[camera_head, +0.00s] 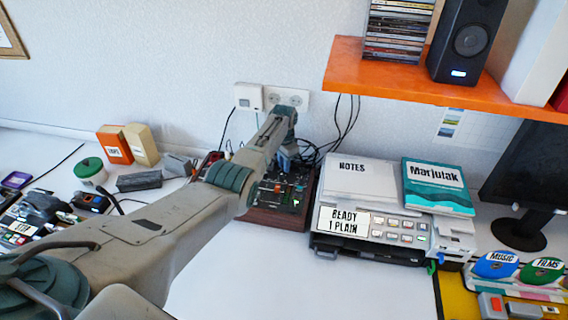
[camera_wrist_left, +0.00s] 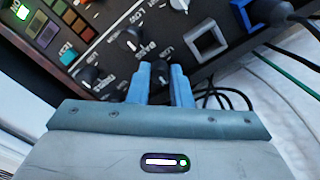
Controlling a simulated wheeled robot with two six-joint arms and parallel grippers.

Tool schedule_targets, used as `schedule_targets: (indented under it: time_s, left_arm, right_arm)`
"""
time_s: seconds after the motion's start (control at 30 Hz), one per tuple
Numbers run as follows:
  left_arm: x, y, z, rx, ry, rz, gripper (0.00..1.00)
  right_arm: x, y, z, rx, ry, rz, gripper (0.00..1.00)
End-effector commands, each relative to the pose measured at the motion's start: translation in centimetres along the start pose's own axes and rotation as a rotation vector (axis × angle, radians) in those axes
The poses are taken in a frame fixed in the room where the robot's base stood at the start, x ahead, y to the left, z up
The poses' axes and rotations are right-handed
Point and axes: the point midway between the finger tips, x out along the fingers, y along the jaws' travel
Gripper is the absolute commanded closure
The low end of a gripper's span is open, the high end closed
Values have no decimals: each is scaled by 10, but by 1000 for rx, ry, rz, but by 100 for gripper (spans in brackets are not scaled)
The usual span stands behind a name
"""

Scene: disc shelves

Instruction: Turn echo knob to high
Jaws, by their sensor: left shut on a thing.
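A dark control panel with wooden sides (camera_head: 272,217) sits on the white desk near the wall. In the left wrist view its face (camera_wrist_left: 215,22) carries several black knobs with white labels. My left gripper (camera_wrist_left: 161,72) is shut on a black knob (camera_wrist_left: 160,71), with one blue finger on each side of it. The small label by this knob is too unclear to read surely. Another knob (camera_wrist_left: 130,39) lies above it and one more (camera_wrist_left: 91,75) to its left. In the head view my left arm reaches over the panel and hides part of it, with the gripper (camera_head: 284,158) at its back.
A grey machine (camera_head: 368,232) with a notes pad (camera_head: 358,182) and a teal book (camera_head: 438,186) stands right of the panel. An orange shelf (camera_head: 440,88) hangs above right. Cables (camera_head: 343,125) run behind. The desk front is clear.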

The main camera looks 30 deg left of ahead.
Motion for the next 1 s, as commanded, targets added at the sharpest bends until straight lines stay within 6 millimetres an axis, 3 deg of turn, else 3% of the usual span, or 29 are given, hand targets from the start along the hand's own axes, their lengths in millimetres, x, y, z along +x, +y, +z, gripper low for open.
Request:
schedule_targets:
  time_s: [0.17, 0.2, 0.3, 0.83, 1.0]
  left_arm:
    - [-1, 0, -1, 0, 3, -1, 100]
    - [-1, 0, -1, 0, 3, -1, 80]
    - [-1, 0, -1, 0, 3, -1, 60]
    - [-2, -3, 0, -9, 5, -7, 60]
    - [-2, -4, 0, -89, 5, -8, 60]
  right_arm:
    - [0, -2, 0, 1, 0, -2, 64]
    - [0, -2, 0, 1, 0, -2, 64]
    - [0, -2, -1, 1, 1, -2, 64]
    - [0, 1, -1, 0, 2, 1, 64]
    - [3, 1, -1, -1, 2, 2, 64]
